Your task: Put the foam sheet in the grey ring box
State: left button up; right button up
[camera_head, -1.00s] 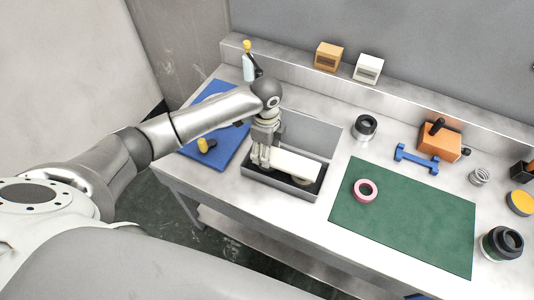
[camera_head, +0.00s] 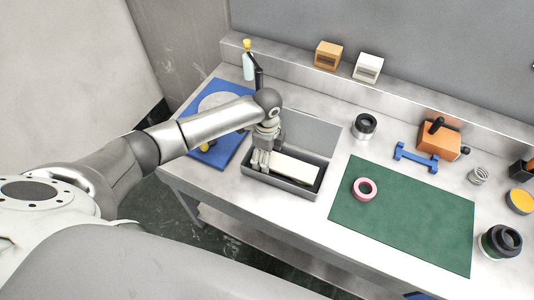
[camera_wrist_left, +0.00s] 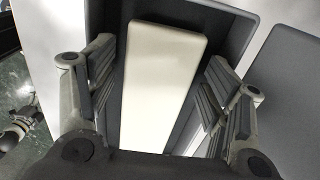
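The foam sheet (camera_head: 296,170) is a pale cream slab lying lengthwise inside the grey ring box (camera_head: 278,191). My left gripper (camera_head: 262,166) is at the left end of the foam sheet, low over the box. In the left wrist view, its two fingers (camera_wrist_left: 160,100) are spread on either side of the foam sheet (camera_wrist_left: 163,75), with a visible gap on the right side. The near end of the foam sheet is hidden by the gripper.
A blue mat (camera_head: 228,153) lies left of the box. A green mat (camera_head: 415,220) with a pink ring (camera_head: 365,197) lies to the right. A black-and-silver cylinder (camera_head: 364,126), blue bracket (camera_head: 416,160) and orange block (camera_head: 437,142) stand behind it.

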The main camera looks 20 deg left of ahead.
pick_arm(q)
jog(key=shift+r, duration=0.15)
notch_tip(320, 180, up, 12)
jog(key=b, duration=0.1)
dwell(0.6)
jog(key=shift+c, duration=0.4)
dwell(0.6)
